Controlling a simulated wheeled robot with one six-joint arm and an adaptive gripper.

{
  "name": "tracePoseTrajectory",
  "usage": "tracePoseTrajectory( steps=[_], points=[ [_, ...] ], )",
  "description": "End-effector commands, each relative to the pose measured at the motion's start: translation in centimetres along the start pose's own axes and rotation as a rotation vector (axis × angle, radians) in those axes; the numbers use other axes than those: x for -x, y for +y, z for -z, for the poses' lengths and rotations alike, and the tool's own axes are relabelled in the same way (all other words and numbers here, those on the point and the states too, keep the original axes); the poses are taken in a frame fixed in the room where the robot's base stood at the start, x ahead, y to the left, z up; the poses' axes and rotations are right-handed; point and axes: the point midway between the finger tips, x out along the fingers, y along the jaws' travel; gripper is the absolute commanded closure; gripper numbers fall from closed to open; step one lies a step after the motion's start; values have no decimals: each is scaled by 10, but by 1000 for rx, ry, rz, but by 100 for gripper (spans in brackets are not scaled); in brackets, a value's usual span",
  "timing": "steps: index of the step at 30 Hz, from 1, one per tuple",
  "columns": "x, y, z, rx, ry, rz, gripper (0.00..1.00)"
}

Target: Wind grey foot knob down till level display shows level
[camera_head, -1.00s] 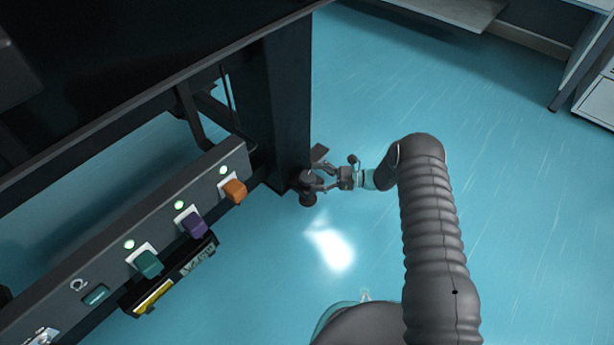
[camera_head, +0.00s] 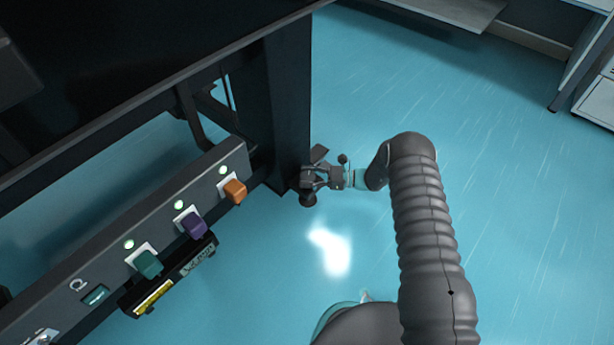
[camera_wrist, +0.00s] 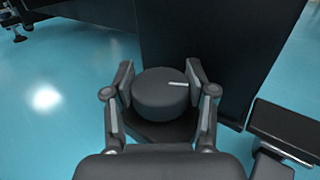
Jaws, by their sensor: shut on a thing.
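The grey foot knob (camera_wrist: 160,94) is a round dark grey cap with a white line at the right of its top, pointing right. It sits at the foot of the black table leg (camera_head: 290,105). My gripper (camera_wrist: 162,98) is shut on the knob, with one finger on its left side and one on its right. In the head view my gripper (camera_head: 312,179) reaches in from the right and mostly hides the knob. A small teal display (camera_head: 95,296) on the table's front panel may be the level display; its reading is too small to tell.
The front panel (camera_head: 60,275) carries a green knob (camera_head: 148,263), a purple knob (camera_head: 194,224) and an orange knob (camera_head: 235,190), each beside a lit green lamp. A dark bar with a yellow label (camera_head: 153,297) hangs below.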

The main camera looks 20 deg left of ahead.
Motion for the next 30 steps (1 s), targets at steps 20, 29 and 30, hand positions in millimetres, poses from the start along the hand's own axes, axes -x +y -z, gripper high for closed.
tracePoseTrajectory(
  steps=[20,29,30],
  points=[
    [0,0,-1,-2,2,372,79],
    [-1,0,0,0,2,601,79],
    [-1,0,0,1,2,626,79]
  ],
)
